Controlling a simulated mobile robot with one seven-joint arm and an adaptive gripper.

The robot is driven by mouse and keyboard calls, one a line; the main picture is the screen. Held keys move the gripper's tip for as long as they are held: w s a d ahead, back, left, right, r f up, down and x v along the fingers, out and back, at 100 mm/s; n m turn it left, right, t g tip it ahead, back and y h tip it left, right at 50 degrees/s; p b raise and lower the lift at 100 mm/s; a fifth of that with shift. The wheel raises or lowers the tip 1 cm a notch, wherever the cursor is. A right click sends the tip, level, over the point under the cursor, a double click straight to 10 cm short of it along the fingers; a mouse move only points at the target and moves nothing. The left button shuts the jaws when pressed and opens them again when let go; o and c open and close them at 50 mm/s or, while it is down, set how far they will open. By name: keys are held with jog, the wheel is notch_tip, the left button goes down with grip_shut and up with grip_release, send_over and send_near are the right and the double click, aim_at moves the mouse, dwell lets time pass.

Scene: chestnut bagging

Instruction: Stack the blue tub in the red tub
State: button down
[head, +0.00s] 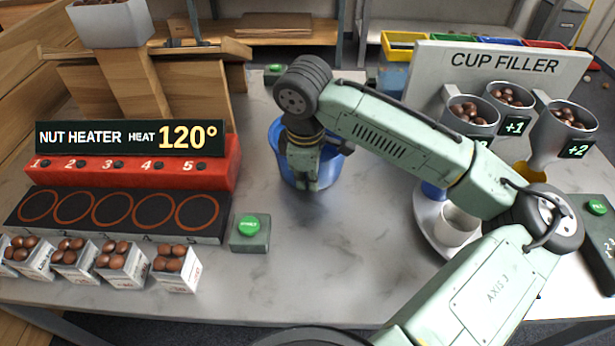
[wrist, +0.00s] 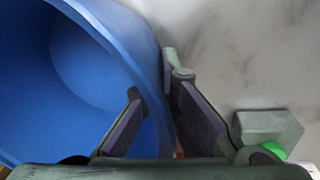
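The blue tub (head: 329,168) is at the middle back of the table in the head view. My gripper (head: 303,182) comes down at its near side and covers part of it. In the wrist view the blue tub (wrist: 85,60) fills the left, with its mouth towards the camera. My gripper (wrist: 158,98) has one finger inside the tub and one outside, with the wall pinched between them. Whether the tub is clear of the table I cannot tell. I cannot make out a red tub; a tiny reddish patch shows beside the fingers in the wrist view.
The nut heater (head: 130,165) and several filled chestnut boxes (head: 177,268) stand left. A green-button box (head: 249,234) is front centre. The cup filler (head: 500,62) and a round tray (head: 427,222) with a white cup are right. Bare table lies front centre.

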jog(key=c, duration=1.8)
grip_release()
jog(key=shift+f, duration=0.1)
